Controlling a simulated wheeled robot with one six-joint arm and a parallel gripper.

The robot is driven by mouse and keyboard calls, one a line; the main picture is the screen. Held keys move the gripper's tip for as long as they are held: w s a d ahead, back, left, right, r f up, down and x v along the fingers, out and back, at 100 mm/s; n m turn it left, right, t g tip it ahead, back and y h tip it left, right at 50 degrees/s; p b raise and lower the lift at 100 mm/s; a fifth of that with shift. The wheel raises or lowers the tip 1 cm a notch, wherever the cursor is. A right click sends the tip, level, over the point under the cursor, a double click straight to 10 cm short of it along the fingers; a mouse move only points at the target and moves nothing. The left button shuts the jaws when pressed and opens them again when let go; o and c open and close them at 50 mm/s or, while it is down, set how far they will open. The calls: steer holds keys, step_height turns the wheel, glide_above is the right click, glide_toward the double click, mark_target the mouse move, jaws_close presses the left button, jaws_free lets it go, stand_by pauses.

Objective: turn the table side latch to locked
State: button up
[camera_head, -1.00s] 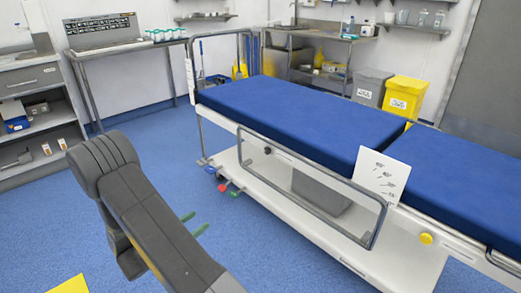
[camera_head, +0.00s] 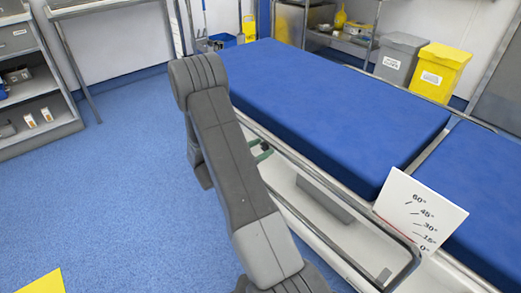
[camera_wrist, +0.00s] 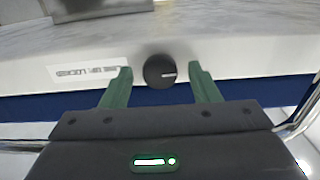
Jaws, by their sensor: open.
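The latch shows in the wrist view as a round black knob (camera_wrist: 159,72) with a pale mark pointing right, on the white side of the operating table (camera_head: 300,100). A white label (camera_wrist: 88,74) with upside-down dark print, hard to read, is left of the knob. My gripper (camera_wrist: 161,73) is open, its green fingertips on either side of the knob with visible gaps. I cannot tell how deep the knob sits between them. In the head view only part of my gripper (camera_head: 262,152) shows at the table's side; my arm hides the knob there.
A metal side rail (camera_head: 330,190) runs along the table near my arm. A white angle card (camera_head: 420,212) stands on the table edge. Grey (camera_head: 400,57) and yellow (camera_head: 440,72) bins stand behind.

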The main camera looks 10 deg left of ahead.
steer(key=c, duration=1)
steer(key=shift+o, duration=0.2)
steer(key=shift+f+b, duration=0.1)
steer(key=shift+b, duration=0.2)
steer(key=m+b, duration=0.3)
steer(key=m, duration=0.1)
steer(key=shift+f, duration=0.15)
steer(key=m+b, duration=0.6)
steer(key=shift+d+f, duration=0.1)
steer(key=m+b, duration=0.2)
steer(key=m, duration=0.1)
steer(key=shift+m, duration=0.4)
steer(key=shift+r+m+b, duration=0.2)
steer(key=shift+m+b, duration=0.1)
steer(key=shift+m, duration=1.7)
